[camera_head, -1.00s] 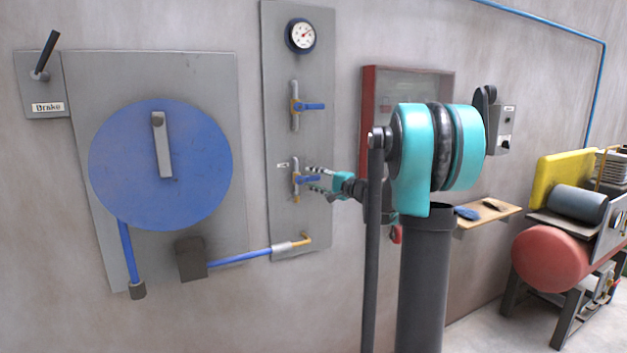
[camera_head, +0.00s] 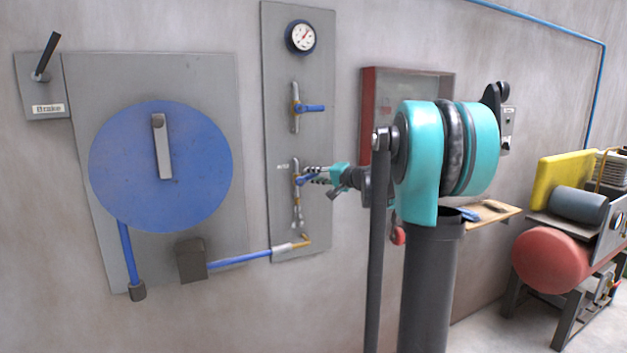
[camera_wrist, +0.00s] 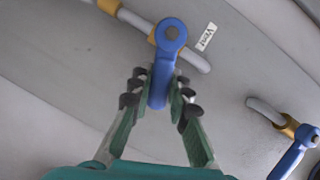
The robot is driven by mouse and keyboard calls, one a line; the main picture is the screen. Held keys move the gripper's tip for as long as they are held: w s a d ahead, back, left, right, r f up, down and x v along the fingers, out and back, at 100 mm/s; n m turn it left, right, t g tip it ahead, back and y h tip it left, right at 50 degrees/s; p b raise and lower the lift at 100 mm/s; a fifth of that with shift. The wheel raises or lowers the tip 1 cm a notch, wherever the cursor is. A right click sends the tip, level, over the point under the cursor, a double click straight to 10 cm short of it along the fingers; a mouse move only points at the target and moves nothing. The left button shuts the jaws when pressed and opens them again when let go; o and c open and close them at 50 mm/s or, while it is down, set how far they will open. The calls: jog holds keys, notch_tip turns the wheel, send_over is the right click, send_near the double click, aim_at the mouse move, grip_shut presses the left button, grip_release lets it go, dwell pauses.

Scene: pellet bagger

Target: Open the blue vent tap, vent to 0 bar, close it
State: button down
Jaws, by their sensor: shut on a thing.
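The vent tap's blue lever (camera_head: 305,181) is the lower of two on the tall grey panel (camera_head: 299,227). In the wrist view the lever (camera_wrist: 158,90) lies between my finger pads, beside a "Vent" label (camera_wrist: 206,38).
Another blue-lever tap (camera_head: 311,108) is above, its lever out to the right; it shows at lower right in the wrist view (camera_wrist: 292,155). A red-framed box (camera_head: 377,84), a wooden shelf (camera_head: 497,213) and a red tank machine (camera_head: 548,258) are to the right.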

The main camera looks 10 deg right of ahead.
jog(key=shift+r, duration=0.1)
jog(key=c, duration=1.4)
grip_release()
jog(key=v, duration=1.2)
jog(key=shift+r, duration=0.1)
jog(key=shift+c, duration=0.4)
